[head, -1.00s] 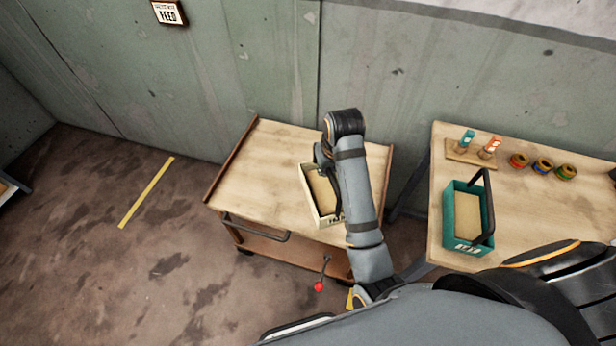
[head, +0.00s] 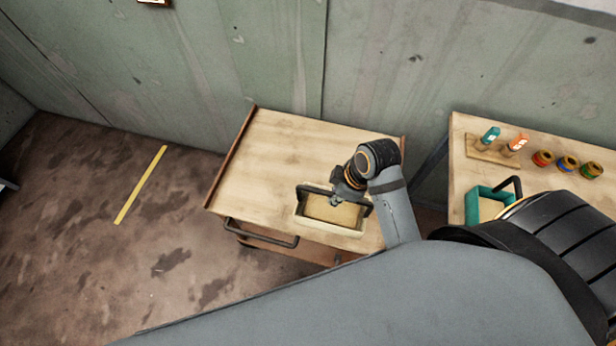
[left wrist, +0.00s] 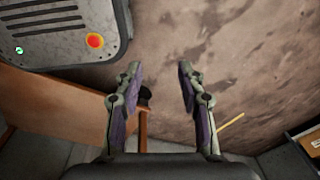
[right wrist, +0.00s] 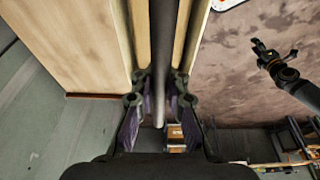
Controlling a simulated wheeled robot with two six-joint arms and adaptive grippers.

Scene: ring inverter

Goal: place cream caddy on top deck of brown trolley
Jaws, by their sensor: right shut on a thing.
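The cream caddy (head: 330,228) is over the front right part of the brown trolley's light wooden top deck (head: 275,155) in the head view. I cannot tell whether it touches the deck. My right gripper (head: 337,199) is shut on its dark handle, which runs between the fingers in the right wrist view (right wrist: 158,95). There the cream walls (right wrist: 141,35) show on both sides of the handle, with the deck (right wrist: 60,40) at left and floor at right. My left gripper (left wrist: 157,85) is open and empty in the left wrist view.
A workbench (head: 590,160) stands to the right, with a teal caddy (head: 471,207), a small rack (head: 492,152) and several coloured rings (head: 567,164). The deck's left and back areas are clear. A dark handle bar (head: 262,236) sticks out at the trolley's front. A wall is behind.

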